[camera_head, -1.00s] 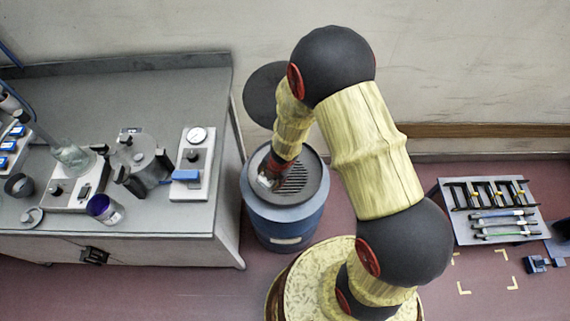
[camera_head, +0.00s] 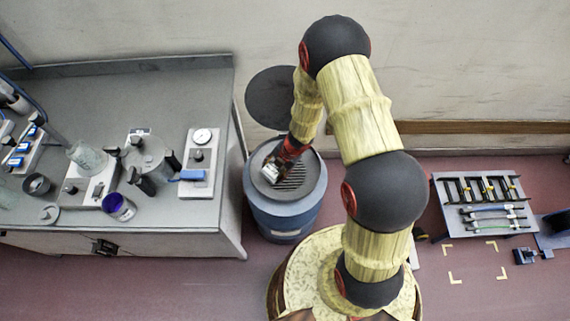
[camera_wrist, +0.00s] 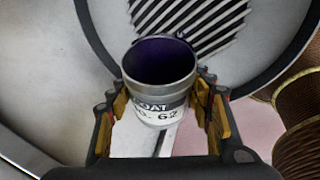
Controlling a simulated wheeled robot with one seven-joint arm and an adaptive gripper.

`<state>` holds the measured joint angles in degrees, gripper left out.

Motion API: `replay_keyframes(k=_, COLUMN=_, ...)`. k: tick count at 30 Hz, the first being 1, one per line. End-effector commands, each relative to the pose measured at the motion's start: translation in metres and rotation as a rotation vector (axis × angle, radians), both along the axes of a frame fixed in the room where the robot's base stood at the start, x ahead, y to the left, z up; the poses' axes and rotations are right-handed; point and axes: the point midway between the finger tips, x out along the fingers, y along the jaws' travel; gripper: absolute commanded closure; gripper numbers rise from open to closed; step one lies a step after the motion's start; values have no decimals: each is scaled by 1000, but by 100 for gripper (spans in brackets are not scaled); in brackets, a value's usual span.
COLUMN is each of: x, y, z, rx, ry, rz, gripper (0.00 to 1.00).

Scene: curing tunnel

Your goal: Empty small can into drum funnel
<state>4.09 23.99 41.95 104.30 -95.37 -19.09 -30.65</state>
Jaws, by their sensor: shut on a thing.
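The small can (camera_wrist: 160,80) is grey with a white label reading "COAT" and "62". Its open mouth and dark purple inside show in the wrist view; I cannot tell how much it holds. My gripper (camera_wrist: 162,120) is shut on the can, one finger on each side. In the head view my gripper (camera_head: 283,160) and the can (camera_head: 270,173) are over the left part of the drum funnel's top. The blue drum (camera_head: 284,219) stands right of the bench. Its grey funnel (camera_head: 313,172) has a slotted grate (camera_head: 292,179). The can's exact tilt is hard to tell.
A round dark lid (camera_head: 278,97) stands behind the drum. A tool rack (camera_head: 487,205) is at right.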

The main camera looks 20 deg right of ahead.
Motion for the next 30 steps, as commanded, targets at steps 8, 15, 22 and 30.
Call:
replay_keyframes(k=8, x=1, y=-3, z=4, rx=28, ry=16, rz=-1, gripper=79)
replay_keyframes(k=15, x=2, y=-4, z=5, rx=54, ry=29, rz=-1, gripper=79)
replay_keyframes(k=22, x=2, y=-4, z=6, rx=78, ry=43, rz=-1, gripper=79)
replay_keyframes(k=30, x=3, y=-5, z=7, rx=108, ry=58, rz=-1, gripper=79)
